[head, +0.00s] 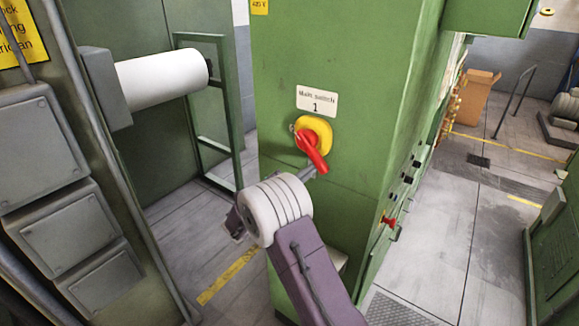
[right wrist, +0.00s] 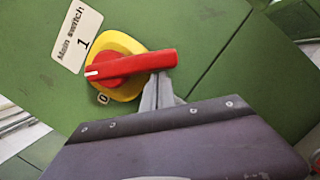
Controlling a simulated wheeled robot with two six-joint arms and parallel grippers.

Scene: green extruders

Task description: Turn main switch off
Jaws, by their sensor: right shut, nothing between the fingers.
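The main switch is a red rotary handle (head: 311,148) on a yellow plate (head: 323,127), mounted on the green cabinet face. In the head view the handle slants down to the right. In the right wrist view the red handle (right wrist: 130,64) lies nearly level, with a white mark at its left end. My left gripper is out of view.
A "Main switch 1" label (head: 316,101) sits above the switch. The green cabinet (head: 370,60) has a red knob (head: 389,221) on its right side. A white roller (head: 160,80) and grey boxes (head: 45,145) stand left. Open floor (head: 440,240) lies right.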

